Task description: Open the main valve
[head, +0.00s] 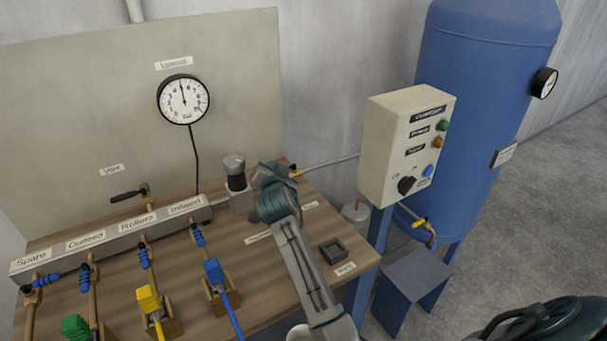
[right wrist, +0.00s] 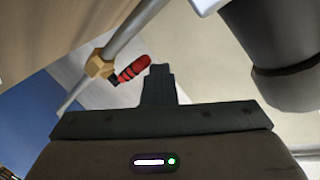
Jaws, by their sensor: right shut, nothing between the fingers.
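A valve with a red handle (right wrist: 132,69) and a brass body (right wrist: 97,64) sits on a grey pipe in the right wrist view. In the head view this pipe (head: 330,161) runs from the bench's back right corner toward the blue tank; the red handle is hidden or too small to make out there. My right gripper (head: 268,174) is above the bench, close to the pipe's end. In the right wrist view its fingers (right wrist: 158,72) are shut and empty, just right of the red handle with a small gap showing. My left gripper is out of view.
The manifold (head: 110,237) with blue-handled valves and coloured connectors fills the bench's left. A control box (head: 385,160) and blue tank (head: 465,110) stand right. A small dark tray (head: 333,250) lies near the bench's right edge.

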